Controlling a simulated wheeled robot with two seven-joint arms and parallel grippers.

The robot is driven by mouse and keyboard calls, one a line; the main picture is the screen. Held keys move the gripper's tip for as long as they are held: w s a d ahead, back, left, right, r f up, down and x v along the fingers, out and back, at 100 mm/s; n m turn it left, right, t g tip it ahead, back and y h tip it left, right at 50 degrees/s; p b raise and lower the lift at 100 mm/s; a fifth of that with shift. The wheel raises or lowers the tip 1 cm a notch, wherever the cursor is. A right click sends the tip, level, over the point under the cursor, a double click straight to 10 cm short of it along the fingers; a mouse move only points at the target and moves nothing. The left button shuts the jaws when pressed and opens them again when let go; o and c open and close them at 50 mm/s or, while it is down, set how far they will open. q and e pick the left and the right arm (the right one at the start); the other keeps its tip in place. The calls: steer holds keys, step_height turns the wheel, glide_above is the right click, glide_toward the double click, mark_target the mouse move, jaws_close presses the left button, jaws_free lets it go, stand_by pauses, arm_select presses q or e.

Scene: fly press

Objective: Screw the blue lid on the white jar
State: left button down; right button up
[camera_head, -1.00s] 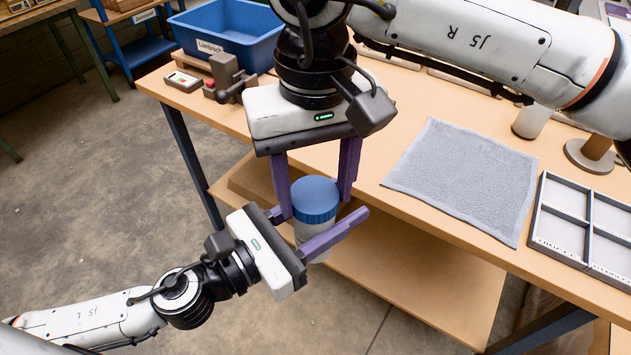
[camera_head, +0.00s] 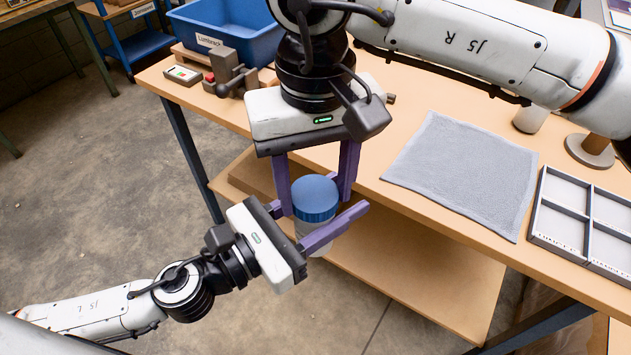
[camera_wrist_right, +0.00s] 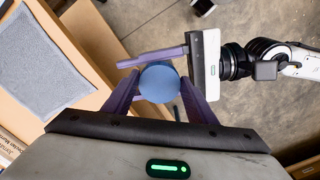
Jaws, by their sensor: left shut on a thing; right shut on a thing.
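The blue lid (camera_head: 315,196) sits on top of the white jar (camera_head: 318,232), which is upright in the air in front of the table edge. My left gripper (camera_head: 322,225) is shut on the jar from the left, below the lid. My right gripper (camera_head: 316,190) points down from above, shut on the lid with a finger on each side. In the right wrist view the lid (camera_wrist_right: 159,82) shows as a round blue disc between the right fingers. Most of the jar's body is hidden by the left gripper's finger and the lid.
The wooden table (camera_head: 400,215) lies behind the grippers, with a grey cloth (camera_head: 462,175), a divided tray (camera_head: 585,225), a blue bin (camera_head: 228,45) and a small lever press (camera_head: 230,80). A lower shelf (camera_head: 430,280) is under it. Open floor lies to the left.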

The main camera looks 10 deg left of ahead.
steer(key=m, duration=0.5)
steer(key=shift+a, duration=0.15)
steer(key=m, duration=0.4)
steer(key=shift+a, duration=0.1)
steer(key=m, duration=0.4)
steer(key=shift+a+m, duration=0.1)
steer(key=shift+m, duration=0.2)
steer(key=m, duration=0.4)
steer(key=shift+w, duration=0.15)
steer(key=m, duration=0.4)
steer(key=shift+w+a, duration=0.1)
steer(key=m, duration=0.4)
steer(key=shift+w+m, duration=0.1)
steer(key=shift+m, duration=0.3)
steer(key=m, duration=0.4)
steer(key=shift+w, duration=0.1)
steer(key=m, duration=0.4)
steer(key=shift+m, duration=0.4)
steer(key=o, duration=1.1)
steer(key=shift+c, duration=0.2)
